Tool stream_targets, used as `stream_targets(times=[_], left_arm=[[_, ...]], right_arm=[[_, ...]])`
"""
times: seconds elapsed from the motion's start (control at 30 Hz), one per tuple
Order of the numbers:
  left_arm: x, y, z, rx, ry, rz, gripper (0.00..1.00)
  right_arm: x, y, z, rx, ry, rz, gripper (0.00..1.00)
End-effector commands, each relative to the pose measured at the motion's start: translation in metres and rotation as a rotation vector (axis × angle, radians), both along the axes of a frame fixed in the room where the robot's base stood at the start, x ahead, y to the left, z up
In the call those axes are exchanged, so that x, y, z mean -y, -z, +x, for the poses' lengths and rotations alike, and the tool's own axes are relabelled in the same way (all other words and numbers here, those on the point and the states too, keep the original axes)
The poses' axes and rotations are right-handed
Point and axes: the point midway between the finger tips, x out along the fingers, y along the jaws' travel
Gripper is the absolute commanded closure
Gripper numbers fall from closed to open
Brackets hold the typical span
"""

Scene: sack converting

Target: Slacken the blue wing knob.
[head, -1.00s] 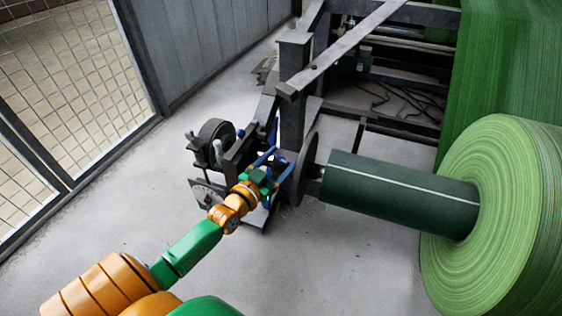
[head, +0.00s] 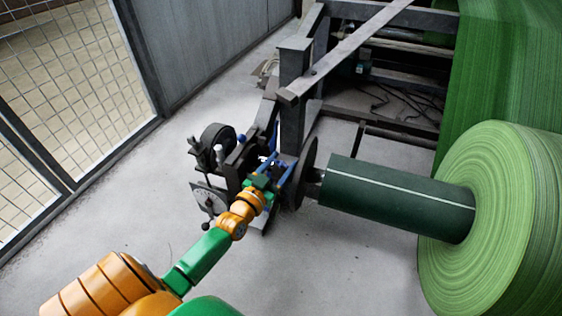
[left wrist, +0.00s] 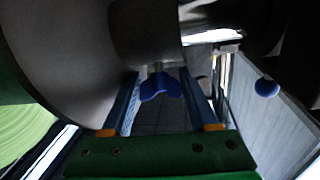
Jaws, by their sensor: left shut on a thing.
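The blue wing knob (left wrist: 158,87) sits on a short stem under a dark round hub in the left wrist view, at the middle of the picture. My left gripper (left wrist: 160,80) has one blue finger on each side of it and is shut on its wings. In the head view my left gripper (head: 280,164) reaches the dark machine frame just left of the disc at the roll shaft's end. My right gripper is in neither view.
A dark green core (head: 395,195) and a large green roll (head: 490,220) stand to the right. A dial plate (head: 207,196) is left of my gripper. Another blue knob (left wrist: 267,87) shows in the left wrist view. A mesh fence (head: 75,85) borders the left; grey floor is clear in front.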

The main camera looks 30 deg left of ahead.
Motion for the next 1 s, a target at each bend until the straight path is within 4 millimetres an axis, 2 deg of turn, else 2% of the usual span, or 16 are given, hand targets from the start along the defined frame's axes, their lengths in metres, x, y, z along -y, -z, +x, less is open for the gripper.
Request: stream_targets(times=[0.07, 0.1, 0.13, 0.43, 0.53, 0.7, 0.8, 1.0], left_arm=[[0.000, 0.000, 0.000, 0.001, 0.001, 0.000, 0.96], [0.000, 0.000, 0.000, 0.001, 0.001, 0.000, 0.35], [0.000, 0.000, 0.000, 0.001, 0.001, 0.000, 0.28], [0.000, 0.000, -0.002, 0.000, 0.001, 0.000, 0.28], [0.002, -0.001, -0.017, -0.004, 0.002, 0.000, 0.28], [0.004, -0.001, -0.054, -0.004, 0.002, 0.000, 0.28], [0.005, 0.000, -0.067, -0.002, 0.001, 0.000, 0.28], [0.005, 0.001, -0.071, 0.000, 0.001, 0.000, 0.28]], right_arm=[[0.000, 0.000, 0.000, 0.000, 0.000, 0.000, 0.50], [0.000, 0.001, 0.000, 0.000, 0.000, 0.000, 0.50], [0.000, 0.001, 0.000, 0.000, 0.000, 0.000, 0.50], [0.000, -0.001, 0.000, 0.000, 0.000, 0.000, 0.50], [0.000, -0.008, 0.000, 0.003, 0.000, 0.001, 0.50], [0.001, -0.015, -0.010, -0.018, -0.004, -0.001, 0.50], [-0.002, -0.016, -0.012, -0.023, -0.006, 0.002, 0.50], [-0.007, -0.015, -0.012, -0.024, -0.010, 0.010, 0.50]])
